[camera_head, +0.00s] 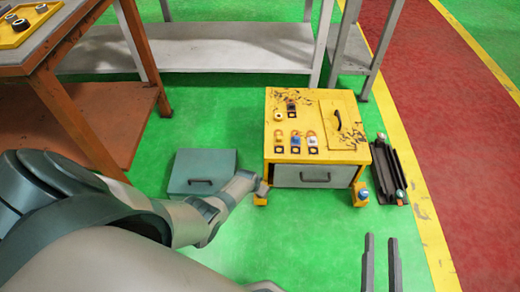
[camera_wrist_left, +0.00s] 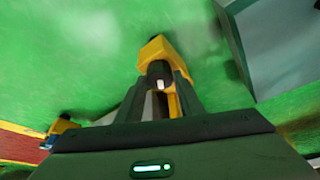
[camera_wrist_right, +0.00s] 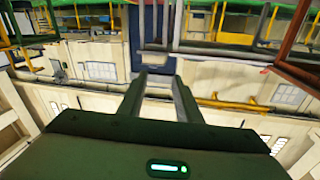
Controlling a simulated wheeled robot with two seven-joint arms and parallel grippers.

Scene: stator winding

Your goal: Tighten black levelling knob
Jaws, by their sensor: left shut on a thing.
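A yellow machine box (camera_head: 318,130) stands on the green floor, with small feet at its front corners. My left arm reaches in from the left, and its gripper (camera_head: 264,188) is at the front left foot. In the left wrist view the yellow foot (camera_wrist_left: 158,48) holds a dark levelling knob (camera_wrist_left: 158,70) with a light centre. The fingers of the left gripper (camera_wrist_left: 160,88) stand on both sides of the knob and are shut on it, partly hiding it. The front right foot (camera_head: 361,195) shows clear of any gripper. My right gripper (camera_head: 381,240) is empty, its fingers apart.
A grey-green case (camera_head: 202,172) lies left of the yellow box. A black rail-like part (camera_head: 392,172) lies close to its right. An orange workbench (camera_head: 75,120) stands at the left, grey shelving (camera_head: 215,48) at the back. The floor in front is clear.

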